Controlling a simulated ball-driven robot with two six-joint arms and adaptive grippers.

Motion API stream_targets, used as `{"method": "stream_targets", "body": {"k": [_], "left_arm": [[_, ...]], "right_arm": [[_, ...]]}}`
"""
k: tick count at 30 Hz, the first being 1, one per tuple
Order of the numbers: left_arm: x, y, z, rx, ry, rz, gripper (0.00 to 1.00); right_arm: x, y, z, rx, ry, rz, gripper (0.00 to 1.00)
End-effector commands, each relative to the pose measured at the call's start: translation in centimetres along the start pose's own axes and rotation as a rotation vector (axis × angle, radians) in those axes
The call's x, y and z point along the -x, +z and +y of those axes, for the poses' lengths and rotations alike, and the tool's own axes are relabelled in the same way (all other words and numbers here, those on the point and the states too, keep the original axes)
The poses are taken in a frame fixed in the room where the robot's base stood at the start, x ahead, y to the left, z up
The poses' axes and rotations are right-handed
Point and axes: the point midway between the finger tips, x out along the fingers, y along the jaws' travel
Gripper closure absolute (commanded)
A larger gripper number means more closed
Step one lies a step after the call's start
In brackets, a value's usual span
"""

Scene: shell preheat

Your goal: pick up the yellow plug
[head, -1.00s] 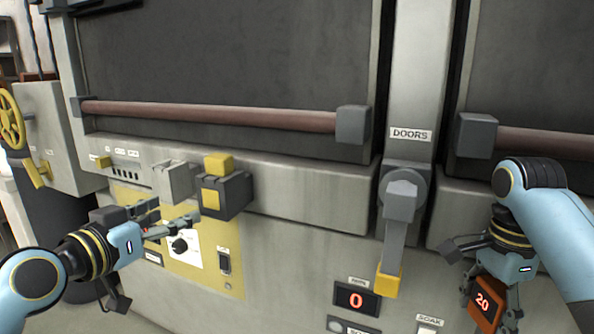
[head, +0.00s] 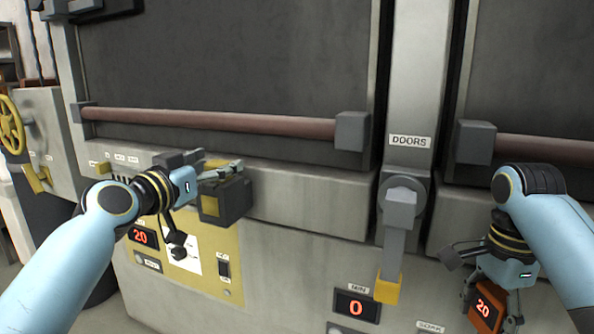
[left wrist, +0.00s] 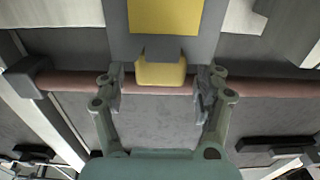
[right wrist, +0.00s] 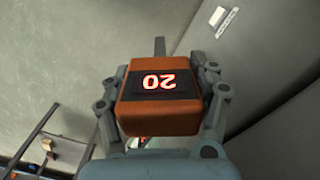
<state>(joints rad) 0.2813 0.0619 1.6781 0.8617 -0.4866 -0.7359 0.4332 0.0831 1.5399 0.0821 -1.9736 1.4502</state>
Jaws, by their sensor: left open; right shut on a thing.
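The yellow plug (left wrist: 161,72) sits in the top of a dark grey socket block (head: 233,200) with a yellow front patch, on the oven front. My left gripper (head: 222,170) is at the plug and partly hides it in the head view (head: 217,163). In the left wrist view the open fingers (left wrist: 161,88) stand on both sides of the plug, with a gap on each side. My right gripper (right wrist: 163,95) is shut on an orange box with a lit "20" display (right wrist: 158,82), which also shows in the head view (head: 486,308).
A long brown door bar (head: 220,122) runs just above the plug. The DOORS lever (head: 397,235) with a yellow tip hangs at centre right. A yellow panel (head: 215,262) with a "20" display lies below the plug. A yellow handwheel (head: 11,125) is at far left.

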Motion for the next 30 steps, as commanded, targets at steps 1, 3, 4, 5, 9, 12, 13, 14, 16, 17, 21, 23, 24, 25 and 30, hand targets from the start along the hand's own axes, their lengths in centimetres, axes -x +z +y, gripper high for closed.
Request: {"method": "stream_targets", "body": {"k": [1, 3, 4, 5, 9, 12, 13, 14, 16, 17, 21, 23, 24, 25, 30], "left_arm": [[-0.68, 0.03, 0.01, 0.003, 0.000, 0.000, 0.29], [-1.19, 0.13, 0.03, 0.002, 0.000, -0.002, 0.29], [-1.31, 0.12, 0.03, 0.001, 0.000, -0.001, 0.29], [-1.37, 0.11, 0.03, 0.001, 0.000, -0.001, 0.29], [-1.36, 0.12, 0.02, 0.000, 0.000, -0.001, 0.29], [-1.35, 0.13, 0.01, 0.000, 0.000, -0.002, 0.37], [-1.35, 0.13, 0.01, 0.000, 0.000, -0.002, 0.41], [-1.34, 0.13, 0.01, 0.000, 0.000, -0.002, 0.45], [-1.34, 0.14, 0.00, 0.000, 0.000, -0.002, 0.54], [-1.33, 0.14, 0.00, 0.000, 0.000, -0.002, 0.58], [-1.33, 0.14, 0.00, 0.000, 0.000, -0.002, 0.76], [-1.33, 0.14, 0.00, 0.000, 0.000, -0.002, 0.84], [-1.32, 0.14, 0.00, 0.000, 0.000, -0.002, 0.89], [-1.32, 0.14, 0.00, 0.000, 0.000, -0.002, 0.92], [-1.33, 0.10, -0.01, 0.000, 0.000, -0.001, 0.92]], "right_arm": [[-0.05, 0.00, 0.00, 0.000, 0.000, 0.000, 0.77], [-0.06, 0.00, 0.00, 0.000, 0.000, 0.000, 0.77], [-0.07, 0.00, 0.00, 0.000, 0.000, 0.000, 0.77], [-0.07, 0.00, 0.00, 0.000, 0.000, 0.000, 0.77], [-0.07, 0.00, 0.00, 0.000, 0.000, 0.000, 0.77], [-0.07, 0.00, 0.00, 0.000, 0.000, 0.000, 0.77], [-0.07, 0.00, 0.00, 0.000, 0.000, 0.000, 0.77], [-0.07, 0.00, 0.00, 0.000, 0.000, 0.000, 0.77], [-0.07, 0.00, 0.00, 0.000, 0.000, 0.000, 0.77], [-0.07, 0.00, 0.00, 0.000, 0.000, 0.000, 0.77], [-0.07, 0.00, 0.00, 0.000, 0.000, 0.000, 0.77], [-0.07, 0.00, 0.00, 0.000, 0.000, 0.000, 0.77], [-0.06, 0.00, 0.00, 0.000, 0.000, 0.000, 0.77], [-0.06, 0.00, 0.00, 0.000, 0.000, 0.000, 0.77], [-0.06, 0.00, 0.00, 0.000, 0.000, 0.000, 0.77]]}}
